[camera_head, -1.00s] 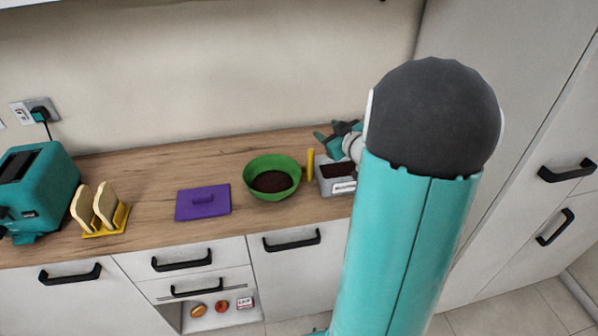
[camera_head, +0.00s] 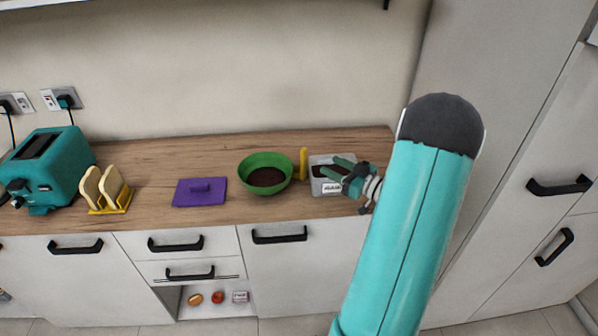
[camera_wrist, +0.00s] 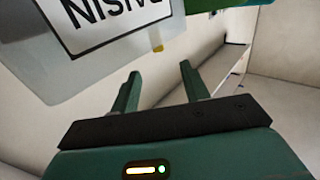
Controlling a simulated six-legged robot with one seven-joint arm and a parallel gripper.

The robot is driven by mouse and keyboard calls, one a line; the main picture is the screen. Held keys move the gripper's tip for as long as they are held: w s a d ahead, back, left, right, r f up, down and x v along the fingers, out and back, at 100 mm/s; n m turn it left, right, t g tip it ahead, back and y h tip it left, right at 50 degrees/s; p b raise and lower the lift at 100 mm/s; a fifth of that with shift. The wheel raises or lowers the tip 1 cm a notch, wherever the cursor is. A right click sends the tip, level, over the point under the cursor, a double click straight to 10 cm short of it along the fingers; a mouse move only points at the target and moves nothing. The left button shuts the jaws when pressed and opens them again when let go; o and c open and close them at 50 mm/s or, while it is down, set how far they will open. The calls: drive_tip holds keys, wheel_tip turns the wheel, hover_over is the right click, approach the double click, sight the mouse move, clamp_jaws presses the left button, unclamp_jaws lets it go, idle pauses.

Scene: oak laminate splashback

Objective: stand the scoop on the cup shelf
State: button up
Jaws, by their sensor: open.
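A slim upright yellow piece (camera_head: 303,163) stands between the green bowl and the grey box; it may be the scoop's handle, but its lower end is hidden. In the wrist view a small yellow tip (camera_wrist: 158,48) shows below the box. My gripper (camera_head: 331,166) is open and empty, at the right side of the grey box, its fingers pointing left across the box. In the wrist view its two fingers (camera_wrist: 160,72) are spread with nothing between them. I cannot tell which surface is the cup shelf.
The labelled grey box (camera_head: 332,188) and green bowl (camera_head: 265,186) hold dark grounds. A purple lid (camera_head: 200,199), toast rack (camera_head: 108,209) and teal toaster (camera_head: 45,175) stand leftward. A low open niche (camera_head: 215,311) holds small items. The counter (camera_head: 150,165) behind the lid is clear.

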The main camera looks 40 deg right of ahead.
sight(305, 153)
drive_tip(key=w, duration=0.3)
drive_tip(key=w+a, duration=0.1)
drive_tip(key=w, duration=0.5)
drive_tip(key=shift+w+a+f, duration=0.15)
drive_tip(key=shift+w+a, duration=0.05)
clamp_jaws()
